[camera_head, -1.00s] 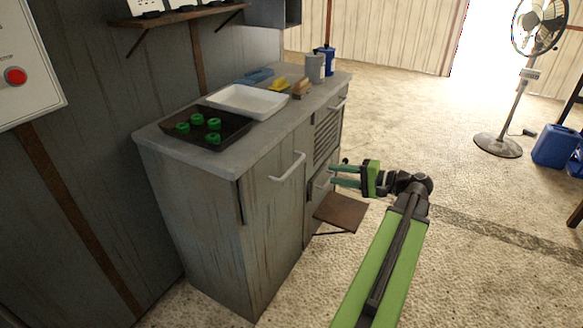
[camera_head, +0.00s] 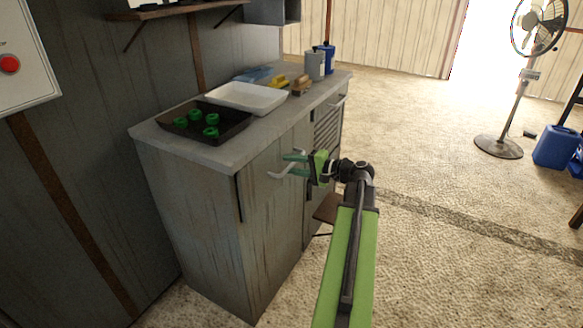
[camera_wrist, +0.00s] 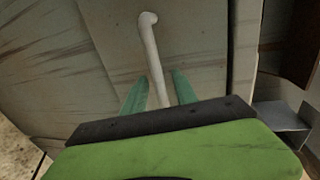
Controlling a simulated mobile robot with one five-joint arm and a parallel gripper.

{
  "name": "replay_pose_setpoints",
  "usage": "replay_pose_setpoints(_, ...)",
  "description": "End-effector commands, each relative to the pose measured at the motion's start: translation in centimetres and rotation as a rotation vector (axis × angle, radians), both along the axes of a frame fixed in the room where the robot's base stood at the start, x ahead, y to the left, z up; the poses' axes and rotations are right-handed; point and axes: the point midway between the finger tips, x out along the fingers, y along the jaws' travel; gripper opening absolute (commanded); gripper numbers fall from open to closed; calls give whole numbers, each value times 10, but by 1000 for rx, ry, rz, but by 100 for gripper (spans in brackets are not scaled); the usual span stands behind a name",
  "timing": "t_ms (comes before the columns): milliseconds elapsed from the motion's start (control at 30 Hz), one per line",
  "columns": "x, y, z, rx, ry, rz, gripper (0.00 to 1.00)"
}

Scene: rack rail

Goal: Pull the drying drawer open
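The grey worn cabinet has a plain front (camera_head: 268,205) with a pale bar handle (camera_head: 277,175). Farther along is a slatted front (camera_head: 326,130) with its own bar handle (camera_head: 338,102) above. No label shows which one is the drying drawer. Both fronts look closed. My gripper (camera_head: 287,164) is at the plain front's handle, its green fingers apart. In the wrist view the handle (camera_wrist: 150,48) runs between the open fingers (camera_wrist: 158,84), with a gap visible on each side. Whether a finger touches it I cannot tell.
On the worktop are a black tray (camera_head: 231,129) with several green rings, a white tray (camera_head: 262,104), a grey canister (camera_head: 315,66) and a blue bottle (camera_head: 328,58). A brown flap (camera_head: 327,208) juts out low, behind my arm.

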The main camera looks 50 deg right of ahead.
Motion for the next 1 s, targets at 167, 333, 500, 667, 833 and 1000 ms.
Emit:
replay_pose_setpoints(167,0,0,0,0,0,0,33)
replay_pose_setpoints(333,-1,0,0,0,0,0,11)
replay_pose_setpoints(500,-1,-1,0,0,0,-1,0)
replay_pose_setpoints(667,-1,-1,0,0,1,-1,0)
replay_pose_setpoints(833,-1,-1,0,0,1,-1,0)
replay_pose_setpoints(1000,-2,-1,0,0,1,-1,0)
